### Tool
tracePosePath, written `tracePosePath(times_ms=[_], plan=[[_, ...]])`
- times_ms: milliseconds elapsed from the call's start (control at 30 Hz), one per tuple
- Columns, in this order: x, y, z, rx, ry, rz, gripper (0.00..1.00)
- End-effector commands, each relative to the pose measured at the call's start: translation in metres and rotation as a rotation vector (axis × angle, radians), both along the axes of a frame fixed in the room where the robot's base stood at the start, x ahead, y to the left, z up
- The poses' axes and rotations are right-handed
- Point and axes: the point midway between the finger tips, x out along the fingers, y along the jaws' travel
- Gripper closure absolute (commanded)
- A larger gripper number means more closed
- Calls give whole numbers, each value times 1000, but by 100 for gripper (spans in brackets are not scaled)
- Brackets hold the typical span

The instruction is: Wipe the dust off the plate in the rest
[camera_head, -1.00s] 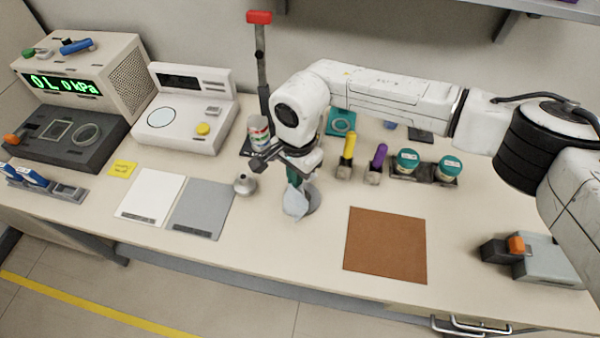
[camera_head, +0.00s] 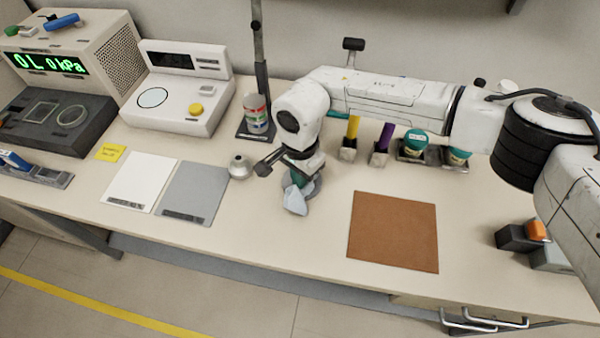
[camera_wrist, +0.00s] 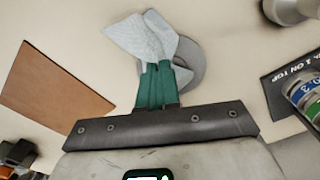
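My gripper (camera_wrist: 155,85) has two green fingers drawn close together, with a pale blue-white folded cloth (camera_wrist: 145,36) between their tips. In the head view the cloth (camera_head: 295,201) hangs below my gripper (camera_head: 298,179), just over the table. A grey round disc (camera_wrist: 192,62) lies behind the cloth and fingers, partly hidden by them. Its edge also shows in the head view (camera_head: 316,186). I cannot tell whether the cloth touches the disc, or whether this disc is the plate. No dust can be made out.
A brown mat (camera_head: 393,232) lies right of my gripper. A small metal pot (camera_head: 240,167), grey panel (camera_head: 193,192) and white panel (camera_head: 141,181) lie left. A striped stack (camera_head: 256,114) stands on a dark post base behind. Yellow (camera_head: 352,128) and purple (camera_head: 384,138) handles stand behind right.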

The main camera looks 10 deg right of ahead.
Motion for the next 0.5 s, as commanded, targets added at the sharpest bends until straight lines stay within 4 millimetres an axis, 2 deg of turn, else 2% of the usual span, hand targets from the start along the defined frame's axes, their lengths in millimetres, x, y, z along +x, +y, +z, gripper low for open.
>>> tracePosePath(times_ms=[267,300,500], plan=[[0,0,-2,0,0,0,100],[0,0,-2,0,0,0,94],[0,0,-2,0,0,0,75]])
